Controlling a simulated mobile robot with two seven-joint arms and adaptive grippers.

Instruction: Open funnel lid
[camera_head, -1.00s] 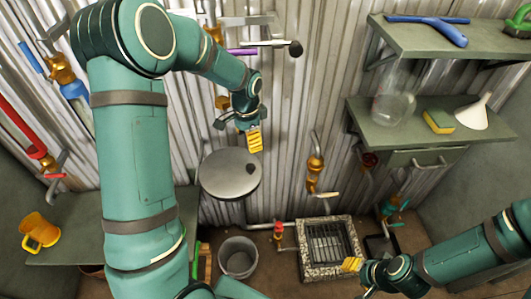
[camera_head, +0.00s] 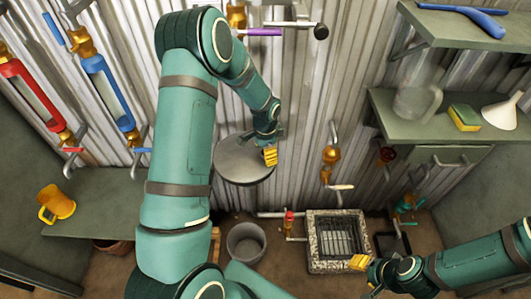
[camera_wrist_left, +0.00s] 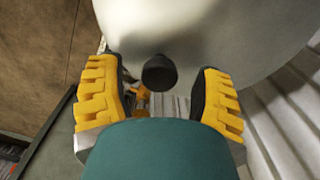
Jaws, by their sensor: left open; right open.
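The funnel lid (camera_head: 240,168) is a round grey disc against the corrugated wall in the head view. In the left wrist view its pale underside or face (camera_wrist_left: 200,35) fills the top, with a dark round knob (camera_wrist_left: 159,72) on it. My left gripper (camera_head: 270,157) is at the lid's right side in the head view. In the left wrist view its yellow fingers (camera_wrist_left: 160,95) are apart, one on each side of the knob; I cannot tell whether they touch it. My right gripper (camera_head: 359,263) is open and empty near the floor drain, far from the lid.
A black-ended lever with a purple sleeve (camera_head: 266,32) is above the lid. A grey bucket (camera_head: 246,243) and a stone-rimmed drain (camera_head: 312,250) are on the floor below. Shelves at right hold a glass jug (camera_head: 414,100), sponge (camera_head: 464,117) and white funnel (camera_head: 501,114). An orange mug (camera_head: 58,206) is at left.

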